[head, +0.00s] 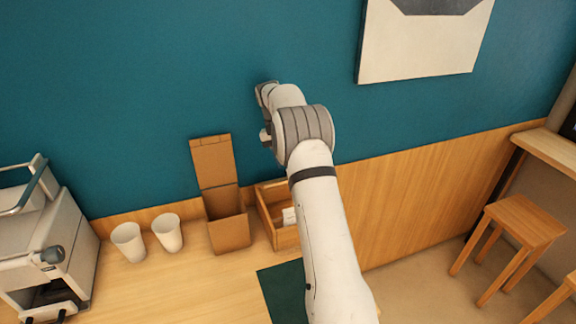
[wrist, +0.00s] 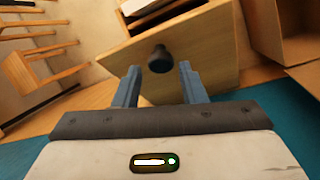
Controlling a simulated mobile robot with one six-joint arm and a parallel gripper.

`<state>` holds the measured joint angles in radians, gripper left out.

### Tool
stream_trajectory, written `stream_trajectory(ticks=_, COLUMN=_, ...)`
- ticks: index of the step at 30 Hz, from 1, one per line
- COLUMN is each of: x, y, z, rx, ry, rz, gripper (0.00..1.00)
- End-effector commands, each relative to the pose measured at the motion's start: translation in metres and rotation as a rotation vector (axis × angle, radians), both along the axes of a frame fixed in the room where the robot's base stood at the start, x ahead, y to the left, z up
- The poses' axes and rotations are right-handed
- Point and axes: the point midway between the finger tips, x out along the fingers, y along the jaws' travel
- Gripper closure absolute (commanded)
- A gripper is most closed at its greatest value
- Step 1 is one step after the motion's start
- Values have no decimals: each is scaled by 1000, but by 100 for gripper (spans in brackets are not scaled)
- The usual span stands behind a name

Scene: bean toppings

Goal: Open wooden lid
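The wooden lid (wrist: 213,52) is a light wooden panel with a dark round knob (wrist: 159,60), seen in the wrist view. My gripper (wrist: 157,80) is open, with its two blue-grey fingers spread to either side of the knob. A gap shows between the knob and each finger. In the head view a wooden box (head: 287,238) stands against the wall, with a white item (head: 289,216) in it. My arm hides part of this box, and I cannot make out the lid there. My gripper's fingertips are hidden in the head view.
A tall open cardboard box (head: 230,233) stands just left of the wooden box. Two white cups (head: 129,243) and a coffee machine (head: 45,240) are further left. A dark green mat (head: 285,288) lies in front. Stools (head: 524,220) stand at the right.

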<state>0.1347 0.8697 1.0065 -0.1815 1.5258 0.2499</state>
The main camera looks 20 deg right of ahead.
Motion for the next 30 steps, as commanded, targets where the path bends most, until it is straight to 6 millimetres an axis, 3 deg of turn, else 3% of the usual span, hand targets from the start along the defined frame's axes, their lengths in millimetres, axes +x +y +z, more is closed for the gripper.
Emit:
stream_trajectory(ticks=10, x=14, y=7, z=45, rx=-1, ry=-2, rz=0, gripper=62)
stream_trajectory(ticks=22, x=16, y=9, z=53, rx=-1, ry=1, rz=1, gripper=62)
stream_trajectory(ticks=30, x=6, y=15, z=66, rx=7, ry=-23, rz=20, gripper=84)
